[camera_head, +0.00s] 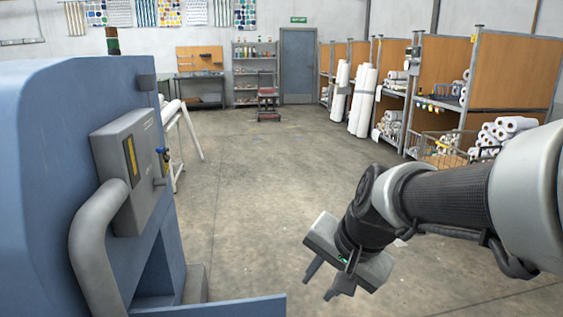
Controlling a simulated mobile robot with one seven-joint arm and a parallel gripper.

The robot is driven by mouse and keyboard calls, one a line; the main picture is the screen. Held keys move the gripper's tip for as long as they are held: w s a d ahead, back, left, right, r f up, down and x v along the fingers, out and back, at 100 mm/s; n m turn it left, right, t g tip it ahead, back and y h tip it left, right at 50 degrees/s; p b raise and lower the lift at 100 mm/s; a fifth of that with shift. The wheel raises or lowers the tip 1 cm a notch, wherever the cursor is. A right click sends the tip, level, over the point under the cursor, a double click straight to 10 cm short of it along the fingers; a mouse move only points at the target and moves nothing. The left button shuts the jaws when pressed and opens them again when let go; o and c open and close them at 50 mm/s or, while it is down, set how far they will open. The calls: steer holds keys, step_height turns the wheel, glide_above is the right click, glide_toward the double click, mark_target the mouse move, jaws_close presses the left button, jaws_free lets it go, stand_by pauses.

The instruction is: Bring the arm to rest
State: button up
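My arm reaches in from the right edge in the head view, bent downward at the wrist. My gripper (318,288) hangs at the lower middle of the view, over the bare concrete floor. Its two dark fingers point down and to the left and stand apart, with nothing visible between them. The gripper touches nothing that I can see. The big blue press (45,180) stands at the left, with a clear gap of floor between it and the gripper.
A grey control box (128,165) and a curved grey pipe (88,250) are on the press. Shelving bays with white rolls (363,100) line the right side. A red cart (268,100) stands near the blue-grey door (298,65). The middle floor (260,170) is free.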

steer(key=s+d+r+n+t+h, duration=0.1)
steer(key=s+d+r+n, duration=0.15)
steer(key=s, duration=0.35)
steer(key=s+d+r+n+h, duration=0.2)
steer(key=s+d+n, duration=0.2)
steer(key=s, duration=0.2)
step_height(320, 180, up, 18)
steer(key=p, duration=1.8)
steer(key=shift+w, duration=0.25)
steer(key=shift+f, duration=0.15)
steer(key=shift+w+d, duration=0.1)
steer(key=shift+w, duration=0.05)
